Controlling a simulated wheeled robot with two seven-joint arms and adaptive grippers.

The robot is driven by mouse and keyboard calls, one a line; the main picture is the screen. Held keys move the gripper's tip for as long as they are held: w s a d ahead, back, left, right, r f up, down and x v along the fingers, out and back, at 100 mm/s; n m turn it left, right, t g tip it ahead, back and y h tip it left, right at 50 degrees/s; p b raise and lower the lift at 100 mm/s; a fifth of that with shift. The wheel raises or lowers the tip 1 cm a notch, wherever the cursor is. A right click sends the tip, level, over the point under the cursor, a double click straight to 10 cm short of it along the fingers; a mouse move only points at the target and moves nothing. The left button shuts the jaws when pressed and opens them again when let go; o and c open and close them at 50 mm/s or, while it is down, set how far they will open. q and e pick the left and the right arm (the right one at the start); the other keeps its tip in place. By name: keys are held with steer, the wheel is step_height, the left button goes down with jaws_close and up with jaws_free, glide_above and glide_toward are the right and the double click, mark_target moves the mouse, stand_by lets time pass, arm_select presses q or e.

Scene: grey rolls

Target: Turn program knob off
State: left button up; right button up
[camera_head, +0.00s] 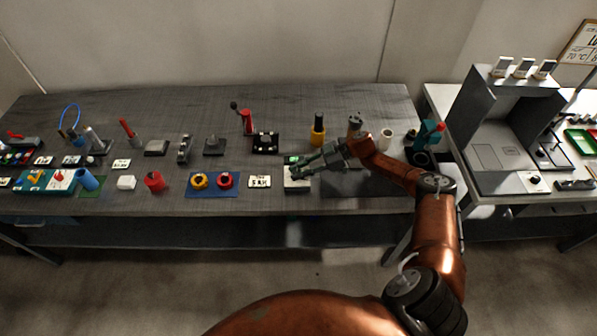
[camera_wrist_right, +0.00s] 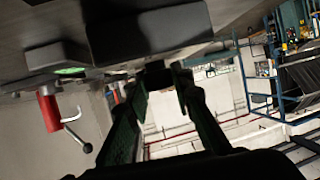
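A small pale box (camera_head: 297,184) with a green display sits near the front of the grey table. My right gripper (camera_head: 294,167) reaches over it from the right, with its fingertips at its top. In the right wrist view a dark block-like body (camera_wrist_right: 150,35) fills the top, and a small black knob (camera_wrist_right: 158,76) sticks out from it. The two fingers of my right gripper (camera_wrist_right: 161,84) stand apart, one on each side of the knob. I cannot tell whether they touch it. My left gripper is not in view.
A red crank (camera_head: 247,120) stands behind, also showing in the right wrist view (camera_wrist_right: 50,108).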

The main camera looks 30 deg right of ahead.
steer(key=o, duration=0.5)
steer(key=shift+a, duration=0.15)
steer(key=shift+d, duration=0.2)
steer(key=v, duration=1.1)
steer(key=shift+s+d+r, duration=0.1)
steer(key=shift+s+d, duration=0.1)
steer(key=shift+d, duration=0.15)
